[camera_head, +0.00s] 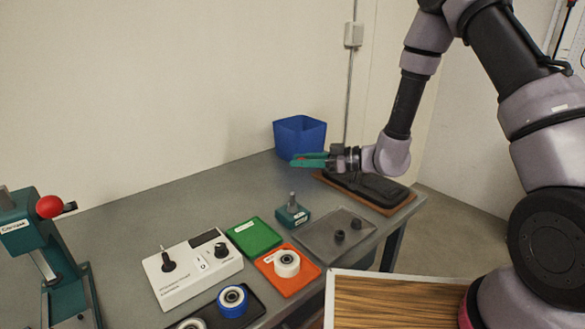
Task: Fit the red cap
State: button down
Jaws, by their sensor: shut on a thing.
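My gripper (310,160), with teal fingers, is at the far right part of the bench, in front of the blue bin and above the bench top. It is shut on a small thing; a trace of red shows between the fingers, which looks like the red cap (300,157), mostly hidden. A teal block with an upright grey peg (292,212) stands on the bench, below and nearer than my gripper, apart from it.
The bench (200,205) also bears a blue bin (300,136), a dark tray (370,186), a grey plate with black knobs (318,236), a green tray (254,236), an orange tray (291,287) with a white wheel, a white control box (192,272) and a red-knobbed press (22,235).

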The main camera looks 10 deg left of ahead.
aim_at(293, 193)
jog(key=s+g, duration=0.1)
jog(key=s+a+n+g, duration=0.1)
jog(key=s+a+n, duration=0.1)
jog(key=s, duration=0.1)
jog(key=shift+f+g, duration=0.3)
jog(key=shift+g, duration=0.1)
jog(key=shift+f, duration=2.75)
jog(key=shift+f, duration=0.6)
jog(key=c, duration=0.5)
grip_release()
jog(key=shift+d, duration=0.1)
jog(key=d, duration=0.3)
jog(key=d+r, duration=0.1)
jog(key=d, duration=0.6)
jog(key=shift+w+d+r, duration=0.25)
jog(key=shift+w+r, duration=0.05)
